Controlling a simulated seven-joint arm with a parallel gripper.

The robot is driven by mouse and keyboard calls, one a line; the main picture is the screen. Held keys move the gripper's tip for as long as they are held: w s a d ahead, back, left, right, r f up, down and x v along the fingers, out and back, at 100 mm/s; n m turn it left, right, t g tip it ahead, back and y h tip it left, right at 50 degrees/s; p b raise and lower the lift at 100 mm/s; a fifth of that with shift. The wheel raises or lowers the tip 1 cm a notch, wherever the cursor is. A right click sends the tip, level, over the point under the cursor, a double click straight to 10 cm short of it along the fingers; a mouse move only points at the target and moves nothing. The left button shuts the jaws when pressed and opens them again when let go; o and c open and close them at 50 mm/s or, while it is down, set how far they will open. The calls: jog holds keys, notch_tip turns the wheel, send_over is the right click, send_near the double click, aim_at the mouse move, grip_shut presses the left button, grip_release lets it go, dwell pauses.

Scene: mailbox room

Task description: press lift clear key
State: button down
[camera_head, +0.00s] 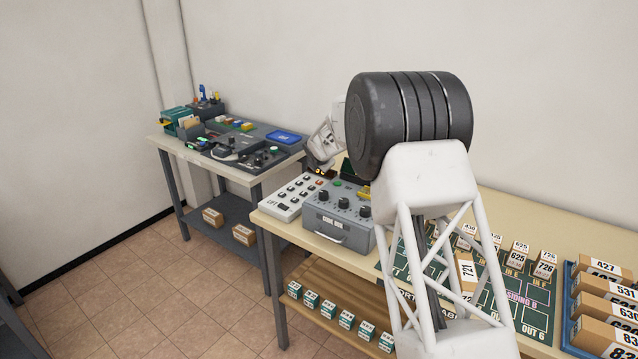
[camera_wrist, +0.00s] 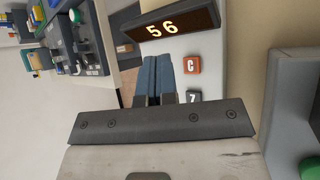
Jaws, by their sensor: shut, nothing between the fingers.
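A white keypad (camera_head: 290,197) with rows of keys stands at the left end of the long table in the head view. Its dark display (camera_wrist: 170,27) reads 56 in the wrist view. In the head view my arm hides the fingers.
A grey control box (camera_head: 340,215) with black knobs stands right of the keypad. A green sorting board (camera_head: 497,300) with small numbered boxes lies further right. A second table (camera_head: 232,165) with devices stands at the back left, beyond a gap.

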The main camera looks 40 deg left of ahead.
aim_at(321, 182)
jog(key=shift+f, duration=1.8)
jog(key=shift+f, duration=0.9)
dwell(2.0)
jog(key=shift+r, duration=0.8)
jog(key=shift+r, duration=0.25)
jog(key=shift+r, duration=2.3)
